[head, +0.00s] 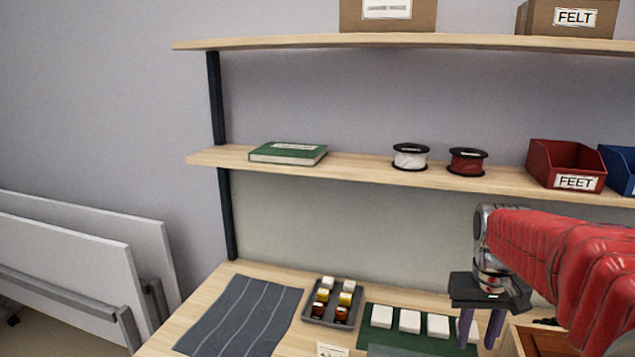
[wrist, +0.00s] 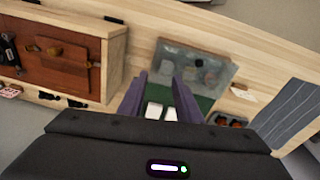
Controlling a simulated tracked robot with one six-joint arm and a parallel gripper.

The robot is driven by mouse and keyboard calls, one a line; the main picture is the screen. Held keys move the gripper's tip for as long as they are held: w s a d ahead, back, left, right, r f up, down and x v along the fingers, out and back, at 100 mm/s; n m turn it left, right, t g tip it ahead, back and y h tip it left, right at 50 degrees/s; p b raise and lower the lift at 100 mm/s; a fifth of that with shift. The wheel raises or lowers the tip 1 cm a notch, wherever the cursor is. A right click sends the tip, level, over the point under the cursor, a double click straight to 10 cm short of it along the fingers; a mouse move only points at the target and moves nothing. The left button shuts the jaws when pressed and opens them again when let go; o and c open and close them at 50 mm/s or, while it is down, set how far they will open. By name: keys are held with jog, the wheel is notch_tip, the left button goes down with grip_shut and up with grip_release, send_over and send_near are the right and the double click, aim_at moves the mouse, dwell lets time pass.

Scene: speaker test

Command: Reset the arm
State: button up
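My arm, in a red sleeve, reaches in from the right edge of the head view. My gripper (head: 479,330) points down over the right part of the workbench (head: 225,275). Its two purple fingers stand apart with nothing held between them, and they also show apart in the wrist view (wrist: 158,100). White blocks (head: 410,321) stand in a row on a green mat (head: 372,338), to the left of the fingers in the head view. In the wrist view two white blocks (wrist: 154,110) show beyond the gap between the fingers. The gripper's height above the bench is hard to tell.
A wooden box with a red-brown inside (wrist: 62,72) stands close to the gripper. A grey tray (wrist: 222,72) holds round parts. A dark tray (head: 310,317) holds small bottles. A striped grey mat (head: 240,312) lies at left. A shelf (head: 350,168) runs above the bench.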

jog(key=s+a+r+n+t+y, duration=0.1)
jog(key=s+a+t, duration=0.3)
jog(key=s+a, duration=1.1)
jog(key=shift+s+r+n+t, duration=0.3)
jog(key=shift+s+n, duration=0.2)
jog(key=shift+s, duration=0.2)
